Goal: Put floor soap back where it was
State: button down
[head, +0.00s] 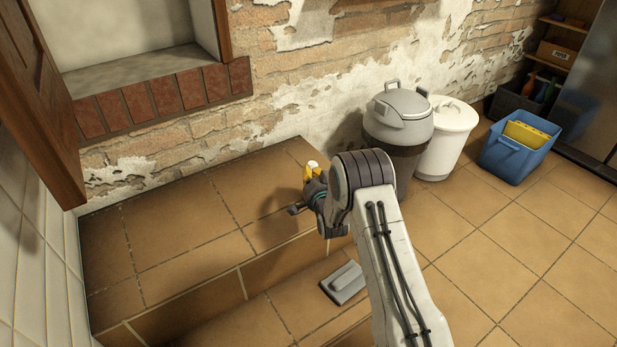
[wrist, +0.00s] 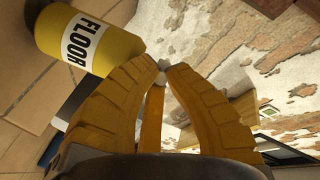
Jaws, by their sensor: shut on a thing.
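The floor soap is a yellow bottle (wrist: 88,42) with a white label reading "FLOOR", tilted at the upper left of the wrist view. My gripper (wrist: 163,66) has its ridged orange fingers closed together at the bottle's narrow end, with a bit of white between the tips. The bottle's neck is mostly hidden by the fingers. In the head view my gripper (head: 311,178) is over the raised tiled ledge, largely hidden by my arm. A small yellow and white patch shows there; I cannot tell bottle from fingers.
The tiled ledge (head: 185,225) is bare at left, below a brick-silled niche (head: 165,100). A grey bin (head: 398,125), a white bin (head: 447,140) and a blue crate (head: 518,150) with a yellow item stand along the wall. A grey flat tool (head: 344,282) lies below the ledge.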

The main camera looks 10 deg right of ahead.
jog(key=shift+f, duration=0.65)
jog(key=c, duration=1.4)
grip_release()
jog(key=shift+s, duration=0.15)
